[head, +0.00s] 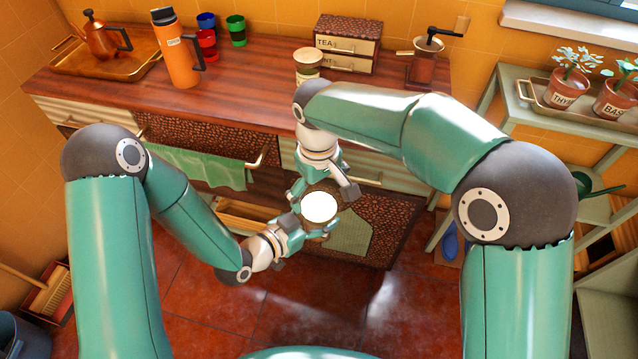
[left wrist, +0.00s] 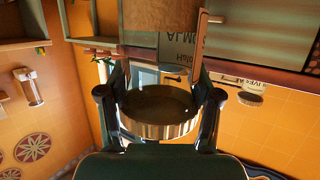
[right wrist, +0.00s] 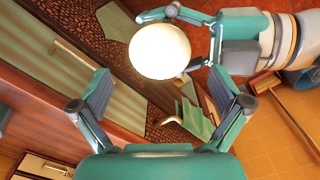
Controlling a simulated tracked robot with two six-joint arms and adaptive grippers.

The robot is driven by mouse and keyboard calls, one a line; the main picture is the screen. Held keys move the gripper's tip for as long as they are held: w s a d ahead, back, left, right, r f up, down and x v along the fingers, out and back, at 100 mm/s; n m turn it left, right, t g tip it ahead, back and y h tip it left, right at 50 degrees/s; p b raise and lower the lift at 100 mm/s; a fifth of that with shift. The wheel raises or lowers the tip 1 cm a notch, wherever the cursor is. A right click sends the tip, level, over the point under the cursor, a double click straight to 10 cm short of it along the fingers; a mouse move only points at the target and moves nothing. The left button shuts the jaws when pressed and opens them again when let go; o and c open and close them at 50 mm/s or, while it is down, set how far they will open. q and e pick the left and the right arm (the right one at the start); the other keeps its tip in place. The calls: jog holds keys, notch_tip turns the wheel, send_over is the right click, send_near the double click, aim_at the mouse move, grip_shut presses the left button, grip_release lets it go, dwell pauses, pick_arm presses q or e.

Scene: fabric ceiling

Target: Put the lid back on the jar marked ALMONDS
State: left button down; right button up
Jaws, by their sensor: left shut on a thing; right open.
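A round lid (head: 319,208) with a bright white face is held in my left gripper (head: 304,217), in front of the counter. It shows as a white disc in the right wrist view (right wrist: 160,52) and with a brass-coloured rim in the left wrist view (left wrist: 160,127). My left gripper is shut on it. My right gripper (right wrist: 157,94) is open and empty, close to the lid. A cream jar (head: 308,62) stands on the counter behind my right forearm, partly hidden. I cannot read its marking.
The wooden counter (head: 262,92) has clear room in its middle. An orange flask (head: 178,55), several small cups, a drawer box marked TEA (head: 346,45) and a coffee grinder (head: 424,62) stand on it. A green towel (head: 200,166) hangs at the front.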

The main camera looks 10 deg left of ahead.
aim_at(319, 206)
jog(key=n, duration=0.2)
jog(key=shift+d+r+n, duration=0.1)
jog(key=shift+r+n, duration=0.1)
jog(key=shift+n, duration=0.2)
jog(key=n, duration=0.1)
jog(key=r+n, duration=0.1)
jog(key=n, duration=0.1)
jog(key=shift+r+n, duration=0.6)
jog(key=shift+n, duration=0.4)
jog(key=shift+r, duration=0.45)
jog(key=shift+f, duration=0.1)
jog(key=shift+f, duration=3.95)
